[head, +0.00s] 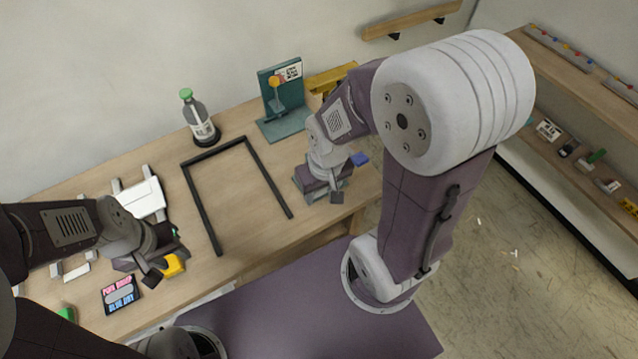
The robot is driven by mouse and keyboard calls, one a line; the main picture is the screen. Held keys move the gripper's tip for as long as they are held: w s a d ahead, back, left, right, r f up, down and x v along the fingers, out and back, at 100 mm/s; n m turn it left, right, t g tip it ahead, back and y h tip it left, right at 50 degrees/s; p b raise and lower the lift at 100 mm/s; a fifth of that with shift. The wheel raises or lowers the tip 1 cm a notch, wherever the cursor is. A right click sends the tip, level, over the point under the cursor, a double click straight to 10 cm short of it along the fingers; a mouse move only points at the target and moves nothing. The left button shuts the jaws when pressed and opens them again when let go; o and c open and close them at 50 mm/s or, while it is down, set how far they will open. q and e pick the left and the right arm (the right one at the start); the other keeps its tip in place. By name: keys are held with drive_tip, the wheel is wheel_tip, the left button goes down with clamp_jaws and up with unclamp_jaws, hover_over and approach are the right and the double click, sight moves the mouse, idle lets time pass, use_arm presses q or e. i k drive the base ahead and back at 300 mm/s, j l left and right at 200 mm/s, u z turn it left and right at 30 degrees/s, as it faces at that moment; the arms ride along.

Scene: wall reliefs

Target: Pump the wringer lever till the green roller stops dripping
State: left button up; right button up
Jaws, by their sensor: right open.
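My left gripper (160,262) is low over the left front of the table, beside a yellow block (173,266). I cannot tell whether its jaws touch the block. A small green bit shows behind this gripper, mostly hidden. A dark card (121,295) with pink and blue lettering lies at the front edge; its lower line seems to read "BLUE DRY". My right gripper (342,182) is open over the table's right end, near a small blue piece (360,159). I cannot make out the wringer lever or green roller with certainty.
A white device (140,198) is at left. Shelves (578,80) line the right wall. Bare table shows inside the frame.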

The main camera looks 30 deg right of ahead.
sight(360, 158)
drive_tip(key=z, duration=1.35)
